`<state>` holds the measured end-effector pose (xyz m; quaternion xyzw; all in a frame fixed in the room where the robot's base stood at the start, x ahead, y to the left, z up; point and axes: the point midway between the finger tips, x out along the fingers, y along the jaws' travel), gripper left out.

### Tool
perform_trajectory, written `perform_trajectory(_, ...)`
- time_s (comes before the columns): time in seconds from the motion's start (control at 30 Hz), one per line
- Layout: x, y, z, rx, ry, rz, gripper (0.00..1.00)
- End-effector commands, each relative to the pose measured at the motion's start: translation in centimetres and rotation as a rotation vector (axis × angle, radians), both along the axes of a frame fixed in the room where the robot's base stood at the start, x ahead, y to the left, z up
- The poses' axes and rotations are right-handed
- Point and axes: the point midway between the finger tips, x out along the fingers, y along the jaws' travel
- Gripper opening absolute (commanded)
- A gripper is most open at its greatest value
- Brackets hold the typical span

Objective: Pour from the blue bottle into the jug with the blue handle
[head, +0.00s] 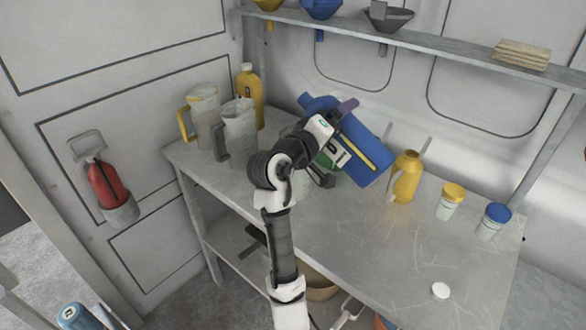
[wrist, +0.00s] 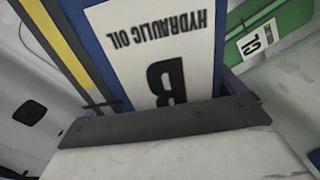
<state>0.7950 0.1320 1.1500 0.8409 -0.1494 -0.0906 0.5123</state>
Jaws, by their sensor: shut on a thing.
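The blue bottle (head: 362,132) is held tilted above the bench; its label, reading hydraulic oil and B, shows upside down in the wrist view (wrist: 160,55). My gripper (head: 342,110) is shut on it, one purple fingertip showing. No jug with a blue handle can be made out; the area behind and under my arm is hidden. Two clear jugs stand at the bench's left, one with a yellow handle (head: 203,112) and one with a grey handle (head: 239,135).
A green container (head: 327,160) is partly hidden beside my arm; its side shows in the wrist view (wrist: 270,40). A yellow bottle (head: 250,92), yellow can (head: 405,178) and two lidded jars (head: 451,203) (head: 493,222) stand on the bench (head: 400,250). Its front right is mostly clear. A shelf (head: 440,47) runs above.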

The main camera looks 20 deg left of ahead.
Motion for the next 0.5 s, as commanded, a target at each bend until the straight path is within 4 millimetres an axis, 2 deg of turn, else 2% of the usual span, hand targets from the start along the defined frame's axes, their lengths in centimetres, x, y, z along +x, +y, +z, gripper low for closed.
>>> perform_trajectory(0.5, -0.06, -0.13, 0.51, -0.036, 0.01, -0.001, 0.51)
